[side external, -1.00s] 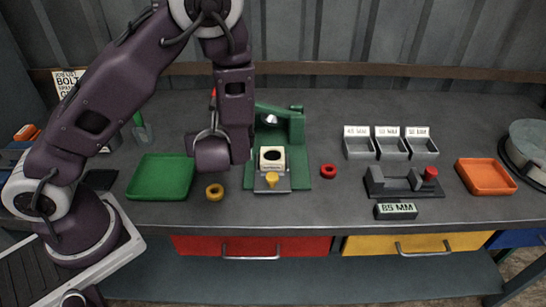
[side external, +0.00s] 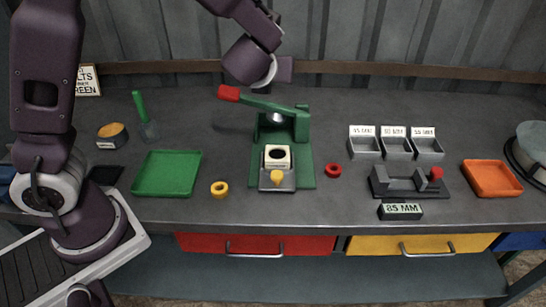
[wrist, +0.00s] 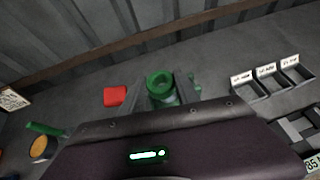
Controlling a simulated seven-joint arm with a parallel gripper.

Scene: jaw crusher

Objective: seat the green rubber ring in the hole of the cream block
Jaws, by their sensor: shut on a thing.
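The cream block (side external: 288,157), with a dark round hole in its top face, sits in a grey holder on the base of a green press. My gripper (side external: 285,69) is raised high behind and above the press, well away from the block. In the wrist view a green rubber ring (wrist: 151,81) shows between my fingers, and my gripper is shut on it. The ring cannot be made out in the side view. The block is hidden in the wrist view.
The press (side external: 303,125) has a raised lever with a red handle (side external: 229,93) below my gripper. A yellow ring (side external: 213,189) and a red ring (side external: 333,177) lie beside it. A green tray (side external: 166,190), grey bins (side external: 397,148) and an orange tray (side external: 491,192) stand around.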

